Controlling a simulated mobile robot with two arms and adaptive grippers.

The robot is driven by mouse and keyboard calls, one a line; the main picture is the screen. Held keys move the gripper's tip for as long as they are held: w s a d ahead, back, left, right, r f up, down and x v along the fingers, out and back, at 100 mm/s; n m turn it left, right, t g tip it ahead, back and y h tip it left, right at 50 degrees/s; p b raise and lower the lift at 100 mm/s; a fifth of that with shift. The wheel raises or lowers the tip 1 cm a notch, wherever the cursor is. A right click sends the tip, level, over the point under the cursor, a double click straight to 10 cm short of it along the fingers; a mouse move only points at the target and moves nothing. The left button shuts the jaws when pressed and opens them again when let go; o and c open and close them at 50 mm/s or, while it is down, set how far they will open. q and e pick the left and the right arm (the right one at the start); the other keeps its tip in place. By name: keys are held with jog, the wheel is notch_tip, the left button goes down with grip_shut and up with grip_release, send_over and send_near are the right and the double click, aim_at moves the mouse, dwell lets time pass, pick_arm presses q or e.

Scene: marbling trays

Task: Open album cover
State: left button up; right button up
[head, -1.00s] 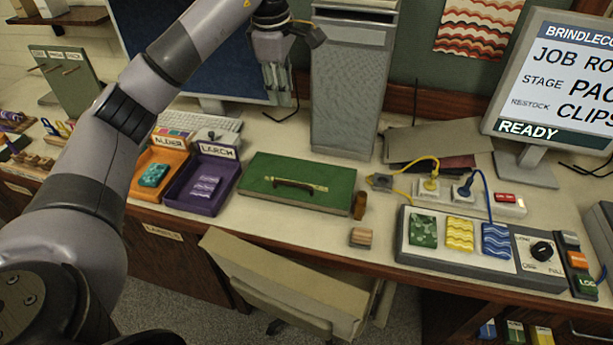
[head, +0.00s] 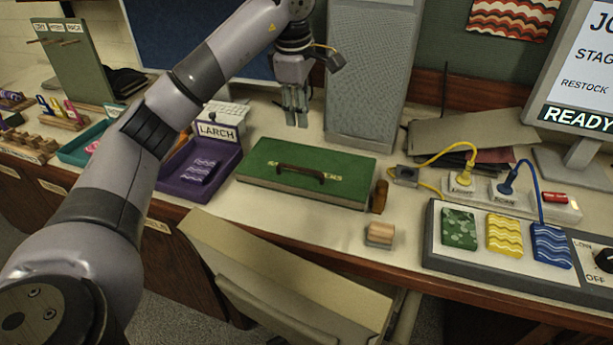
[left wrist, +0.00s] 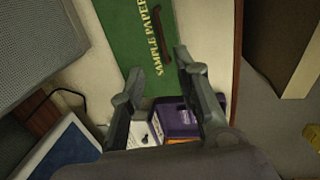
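The album (head: 345,172) is a closed green case with a brown handle on its cover, lying flat on the counter in the middle of the head view. In the left wrist view the green cover (left wrist: 137,40) shows gold letters reading "SAMPLE PAPER", with the rest cut off or hidden. My left gripper (head: 294,118) points down just beyond the album's back edge in the head view, apparently above the counter. In the left wrist view its two fingers (left wrist: 156,66) are spread apart with nothing between them. My right gripper is not in view.
A purple LARCH tray (head: 172,186) is left of the album. A tall grey cabinet (head: 362,75) stands behind it. A small brown cylinder (head: 379,197) and a wooden block (head: 380,234) are at its right. A panel with colored tiles (head: 437,255) lies farther right.

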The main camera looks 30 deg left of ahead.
aim_at(306, 169)
pick_arm(q)
jog(key=w+f, duration=0.1)
jog(key=f, duration=0.4)
jog(key=w+f+p, duration=0.1)
jog(key=f, duration=0.5)
jog(key=w+f+p, duration=0.1)
jog(key=f, duration=0.5)
jog(key=shift+w+a, duration=0.15)
jog(key=shift+a, duration=0.25)
jog(key=shift+c, duration=0.5)
grip_shut()
